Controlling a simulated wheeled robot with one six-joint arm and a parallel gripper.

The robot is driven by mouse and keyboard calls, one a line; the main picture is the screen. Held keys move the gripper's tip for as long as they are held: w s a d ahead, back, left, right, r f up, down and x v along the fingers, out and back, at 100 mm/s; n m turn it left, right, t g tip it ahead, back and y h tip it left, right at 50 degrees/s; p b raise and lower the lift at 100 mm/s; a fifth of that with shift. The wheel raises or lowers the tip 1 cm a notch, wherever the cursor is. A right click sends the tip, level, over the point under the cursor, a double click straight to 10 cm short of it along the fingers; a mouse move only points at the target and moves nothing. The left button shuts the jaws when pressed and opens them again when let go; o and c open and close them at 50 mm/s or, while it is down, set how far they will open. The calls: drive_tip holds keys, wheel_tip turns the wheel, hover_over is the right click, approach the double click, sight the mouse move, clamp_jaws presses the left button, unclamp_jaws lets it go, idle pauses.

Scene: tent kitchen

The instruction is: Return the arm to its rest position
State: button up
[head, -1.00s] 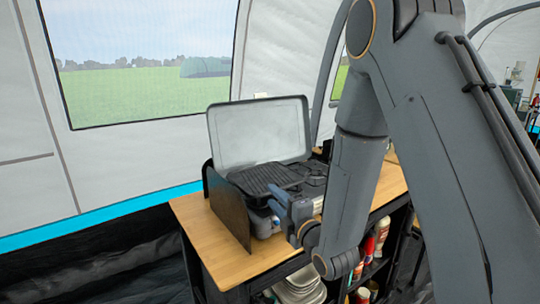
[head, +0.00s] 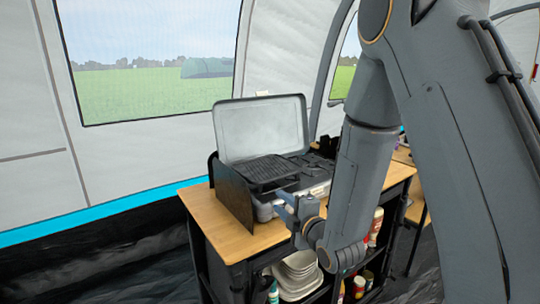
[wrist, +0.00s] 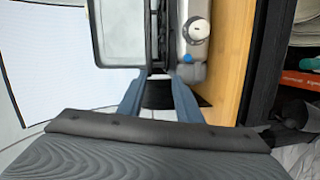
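My arm (head: 365,165) reaches down across the right half of the head view. My gripper (head: 285,203) is small there, at the front of the camping stove, and overlaps it in the picture; I cannot tell if they touch. The grey camping stove (head: 318,187) has its lid (head: 262,128) up and a black ridged grill plate (head: 264,169) on it. In the wrist view my gripper (wrist: 157,74) has its two blue fingers apart, with no held object visible between them. The stove (wrist: 195,55) shows just beyond the fingertips, with a pale knob.
The stove stands on a wooden counter (head: 222,222) with a black side panel (head: 234,196). Shelves below hold stacked plates (head: 298,275) and several bottles. The tent wall (head: 105,165) is behind. Dark floor lies open at the lower left.

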drive_tip(key=s+d+f+m+g+h, duration=0.65)
drive_tip(key=s+d+m, duration=0.35)
drive_tip(key=d+m, duration=0.2)
drive_tip(key=s+d+m+g, duration=0.2)
drive_tip(key=s+m+g, duration=0.2)
drive_tip(key=s, duration=0.5)
drive_tip(key=s+d+m+g, duration=0.1)
drive_tip(key=s+m+g, duration=0.3)
drive_tip(key=s, duration=0.4)
drive_tip(key=shift+s+d+r+m, duration=0.35)
drive_tip(key=shift+d+r+m, duration=0.05)
drive_tip(key=shift+m, duration=0.3)
drive_tip(key=shift+o, duration=0.3)
drive_tip(key=shift+h, duration=0.25)
